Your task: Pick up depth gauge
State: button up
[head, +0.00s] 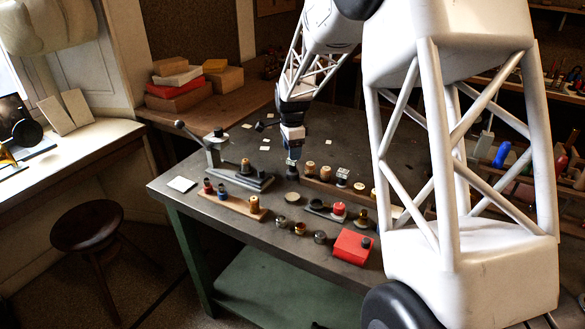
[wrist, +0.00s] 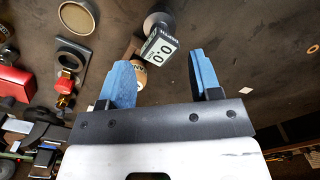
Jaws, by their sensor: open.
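The depth gauge (wrist: 160,46) shows in the wrist view as a dark piece with a pale display reading 0.0. It lies between and beyond my two blue fingertips. My gripper (wrist: 161,62) is open, with a finger on each side of the gauge's line and no visible grip on it. In the head view my gripper (head: 292,158) points down over the workbench, just above a small dark piece (head: 292,172) that appears to be the gauge. The gauge's lower part is hard to make out there.
A wooden rail with brass spools (head: 325,172) starts right beside the gauge. A round lid (head: 293,197), a holder with a red button (head: 338,210) and a red box (head: 352,246) lie nearer the front. A bench tool (head: 238,172) stands to the left. The workbench (head: 330,145) is mostly bare behind.

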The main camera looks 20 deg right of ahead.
aim_at(292, 167)
jog(key=shift+f, duration=1.25)
jog(key=shift+f, duration=0.1)
jog(key=shift+f, duration=2.5)
jog(key=shift+c, duration=0.3)
jog(key=c, duration=0.7)
jog(key=shift+r, duration=0.15)
